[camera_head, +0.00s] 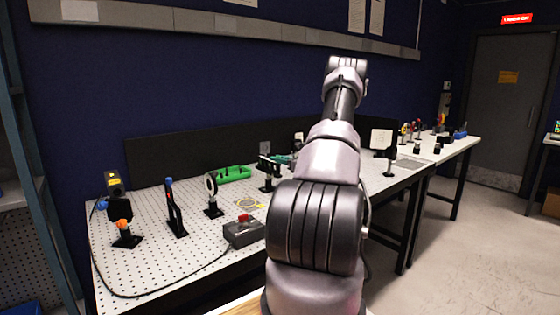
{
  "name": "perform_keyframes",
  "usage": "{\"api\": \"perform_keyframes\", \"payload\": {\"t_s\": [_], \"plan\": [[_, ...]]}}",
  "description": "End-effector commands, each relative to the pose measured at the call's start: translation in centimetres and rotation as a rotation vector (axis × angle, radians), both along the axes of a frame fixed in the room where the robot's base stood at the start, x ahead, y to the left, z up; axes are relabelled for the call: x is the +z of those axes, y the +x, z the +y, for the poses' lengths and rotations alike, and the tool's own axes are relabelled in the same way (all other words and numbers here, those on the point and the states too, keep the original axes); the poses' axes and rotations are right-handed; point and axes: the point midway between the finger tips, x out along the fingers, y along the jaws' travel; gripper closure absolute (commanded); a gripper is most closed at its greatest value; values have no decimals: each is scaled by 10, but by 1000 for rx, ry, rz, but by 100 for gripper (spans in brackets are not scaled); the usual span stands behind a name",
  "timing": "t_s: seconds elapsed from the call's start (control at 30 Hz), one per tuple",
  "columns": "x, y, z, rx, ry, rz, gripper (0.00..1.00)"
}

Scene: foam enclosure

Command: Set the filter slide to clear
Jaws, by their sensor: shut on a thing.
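My arm rises from the bottom centre and reaches over the bench. Its far end and my gripper do not show; the arm's own links hide them. I cannot pick out the filter slide with certainty. A dark mount (266,172) stands close to the left of my arm, partly beside small teal parts (284,159); its setting is too small to read. Further left on the perforated bench (150,262) stand a tall black plate with a blue top (175,208) and a ring-shaped mount (211,195).
A yellow-topped device (114,184) and an orange-knobbed mount (125,235) stand at the left. A grey box with a red button (243,231) trails a black cable. A green tray (233,174) lies behind. A white square screen (381,139) stands right of my arm.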

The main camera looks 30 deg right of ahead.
Motion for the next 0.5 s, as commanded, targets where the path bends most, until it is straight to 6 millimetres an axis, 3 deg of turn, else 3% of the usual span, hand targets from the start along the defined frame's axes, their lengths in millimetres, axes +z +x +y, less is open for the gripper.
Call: {"api": "perform_keyframes", "payload": {"t_s": [0.03, 0.07, 0.1, 0.13, 0.5], "plan": [[2, 2, 0, -2, -2, -5, 100], [2, 2, 0, -1, -2, -5, 62], [2, 2, 0, -1, -2, -5, 47], [2, 2, 0, -1, -2, -5, 43], [1, -3, -1, -1, -1, -2, 43]]}}
